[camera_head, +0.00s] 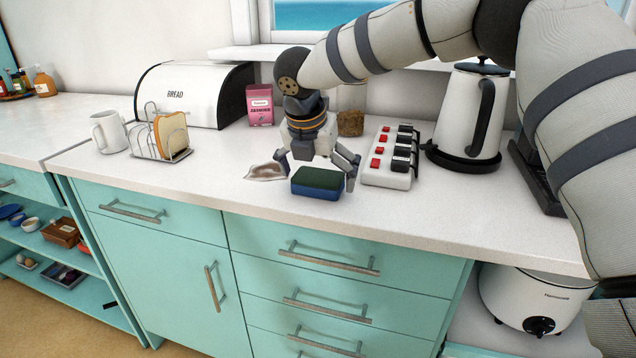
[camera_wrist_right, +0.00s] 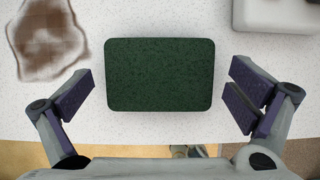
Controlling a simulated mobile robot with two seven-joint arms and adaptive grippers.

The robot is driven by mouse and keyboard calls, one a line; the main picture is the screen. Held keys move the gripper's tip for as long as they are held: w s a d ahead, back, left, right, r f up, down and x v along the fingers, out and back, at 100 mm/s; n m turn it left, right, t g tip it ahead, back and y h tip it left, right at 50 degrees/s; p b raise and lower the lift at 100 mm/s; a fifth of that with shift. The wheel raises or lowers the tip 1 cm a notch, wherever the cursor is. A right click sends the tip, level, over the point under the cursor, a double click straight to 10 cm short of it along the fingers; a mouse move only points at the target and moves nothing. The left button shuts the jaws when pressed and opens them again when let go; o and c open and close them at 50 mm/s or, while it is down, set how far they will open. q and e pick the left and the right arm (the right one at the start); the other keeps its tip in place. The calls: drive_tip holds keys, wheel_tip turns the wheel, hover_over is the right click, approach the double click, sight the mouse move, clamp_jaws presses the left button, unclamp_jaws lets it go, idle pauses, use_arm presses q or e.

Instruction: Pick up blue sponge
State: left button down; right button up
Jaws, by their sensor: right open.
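The blue sponge (camera_head: 317,184) lies flat on the white counter near its front edge. Its top is dark green and its sides are blue. In the right wrist view its green top (camera_wrist_right: 160,74) fills the middle. My right gripper (camera_head: 318,172) is open above the sponge, with one finger out to each side. The right wrist view also shows the open fingers (camera_wrist_right: 160,105) left and right of the sponge, with gaps on both sides. My left gripper is not in view.
A stained cloth (camera_head: 266,172) lies left of the sponge. A power strip with red switches (camera_head: 388,178) stands close on the right, with a kettle (camera_head: 470,115) beyond it. A toast rack (camera_head: 163,140), mug (camera_head: 108,132) and bread box (camera_head: 195,95) stand left.

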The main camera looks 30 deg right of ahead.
sight(321, 173)
drive_tip(key=c, duration=0.8)
drive_tip(key=shift+r, duration=0.1)
drive_tip(key=shift+r, duration=0.25)
wheel_tip(321, 173, up, 3)
drive_tip(key=shift+s+a+r, duration=0.1)
drive_tip(key=shift+s+r, duration=0.05)
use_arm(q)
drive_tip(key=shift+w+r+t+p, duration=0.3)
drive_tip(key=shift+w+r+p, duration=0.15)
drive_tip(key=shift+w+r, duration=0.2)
use_arm(e)
drive_tip(key=s+a+r, duration=0.1)
drive_tip(key=s+r, duration=0.2)
drive_tip(key=s, duration=0.1)
drive_tip(key=s+a+r, duration=0.1)
drive_tip(key=s+r, duration=0.2)
drive_tip(key=s, duration=0.2)
drive_tip(key=s+a+r, duration=0.1)
drive_tip(key=s+r, duration=0.2)
drive_tip(key=s, duration=0.1)
drive_tip(key=shift+s+a+r, duration=0.1)
drive_tip(key=shift+s+a, duration=0.05)
drive_tip(key=shift+a, duration=0.15)
